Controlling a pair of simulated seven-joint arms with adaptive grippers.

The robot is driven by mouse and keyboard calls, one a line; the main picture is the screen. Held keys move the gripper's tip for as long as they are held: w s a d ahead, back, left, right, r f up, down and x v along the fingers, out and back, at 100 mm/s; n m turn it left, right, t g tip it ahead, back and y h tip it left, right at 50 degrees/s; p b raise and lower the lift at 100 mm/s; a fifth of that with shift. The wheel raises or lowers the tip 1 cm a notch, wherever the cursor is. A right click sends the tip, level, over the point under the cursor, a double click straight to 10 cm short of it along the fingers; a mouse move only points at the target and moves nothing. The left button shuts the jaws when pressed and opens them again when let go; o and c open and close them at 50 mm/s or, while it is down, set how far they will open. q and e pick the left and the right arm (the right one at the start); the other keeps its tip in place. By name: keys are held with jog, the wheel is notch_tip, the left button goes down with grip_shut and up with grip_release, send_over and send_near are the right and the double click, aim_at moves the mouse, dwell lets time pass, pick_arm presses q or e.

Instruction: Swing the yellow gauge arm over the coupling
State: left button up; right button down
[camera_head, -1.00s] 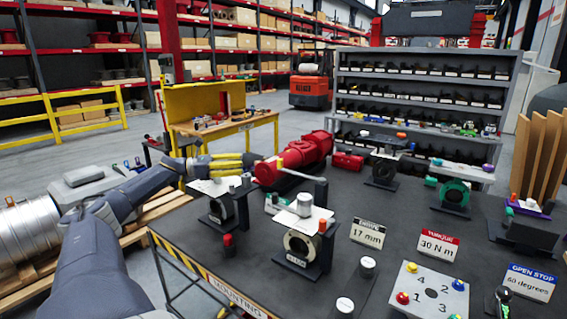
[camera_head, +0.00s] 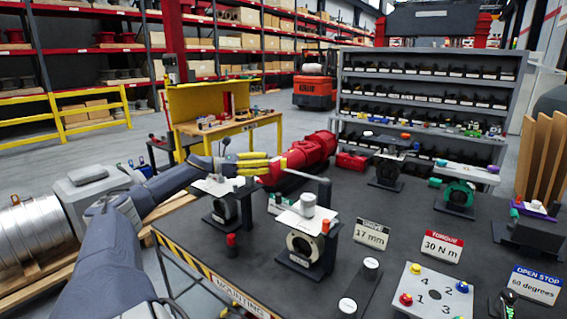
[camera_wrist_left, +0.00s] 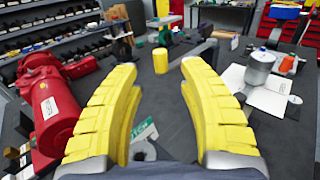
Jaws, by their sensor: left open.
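My left gripper (camera_head: 273,168) is open, its yellow fingers pointing right above the near left part of the table. In the left wrist view, a yellow cylinder (camera_wrist_left: 160,61) shows beyond the gap between the fingertips (camera_wrist_left: 160,72), apart from them. A thin grey bar (camera_head: 303,176) runs from near the fingertips to a dark post (camera_head: 324,192); the cylinder seems to be on its end, but I cannot tell for sure. Beside the post, a black bracket (camera_head: 328,250) carries a white plate and a grey cylinder (camera_head: 308,203), which also shows in the left wrist view (camera_wrist_left: 260,66).
A second black bracket unit (camera_head: 226,208) stands under my left forearm. A red actuator (camera_head: 312,150) lies behind the fingers. Sign plates (camera_head: 442,246) and a numbered plate (camera_head: 434,290) occupy the right side. Bare dark table lies between them and the rear units.

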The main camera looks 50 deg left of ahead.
aim_at(284, 159)
pick_arm(q)
jog(key=shift+x, duration=3.5)
grip_shut()
